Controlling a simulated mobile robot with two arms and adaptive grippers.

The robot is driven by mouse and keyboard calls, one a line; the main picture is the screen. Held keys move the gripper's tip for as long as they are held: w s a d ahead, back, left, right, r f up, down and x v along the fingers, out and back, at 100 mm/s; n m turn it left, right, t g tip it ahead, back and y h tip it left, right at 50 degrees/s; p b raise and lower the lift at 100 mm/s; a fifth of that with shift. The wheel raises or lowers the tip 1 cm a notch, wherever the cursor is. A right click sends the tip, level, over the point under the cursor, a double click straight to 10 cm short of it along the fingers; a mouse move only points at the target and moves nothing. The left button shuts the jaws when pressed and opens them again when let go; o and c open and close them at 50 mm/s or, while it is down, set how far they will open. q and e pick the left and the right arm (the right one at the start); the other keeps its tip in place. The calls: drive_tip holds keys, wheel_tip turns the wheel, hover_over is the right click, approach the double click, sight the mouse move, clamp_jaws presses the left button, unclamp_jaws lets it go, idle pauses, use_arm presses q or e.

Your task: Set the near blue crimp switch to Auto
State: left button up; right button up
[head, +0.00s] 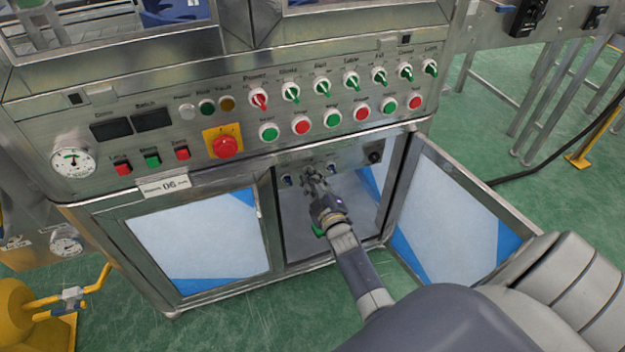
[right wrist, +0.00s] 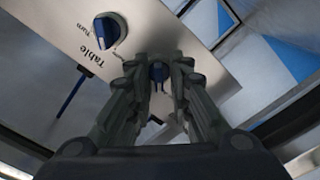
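A small panel inside the open cabinet bears blue switches. In the right wrist view a blue knob (right wrist: 158,71) lies between my fingertips; its label and pointer setting are hidden. Another blue knob (right wrist: 110,30), beside the words "Table" and "Turn", is up and to the left. In the head view one blue switch (head: 288,181) shows left of my right gripper (head: 313,184). My right gripper, also in the right wrist view (right wrist: 160,75), has its fingers apart, one on each side of the knob; I cannot tell whether they touch it. My left gripper is not in view.
The open cabinet door (head: 455,215) stands to the right of my right arm. A closed door (head: 200,240) covers the left bay. Above is the main panel with a red emergency button (head: 225,146), coloured buttons and a row of rotary switches.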

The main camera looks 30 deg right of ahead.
drive_tip(key=shift+r, duration=0.1)
drive_tip(key=v, duration=1.2)
idle(0.6)
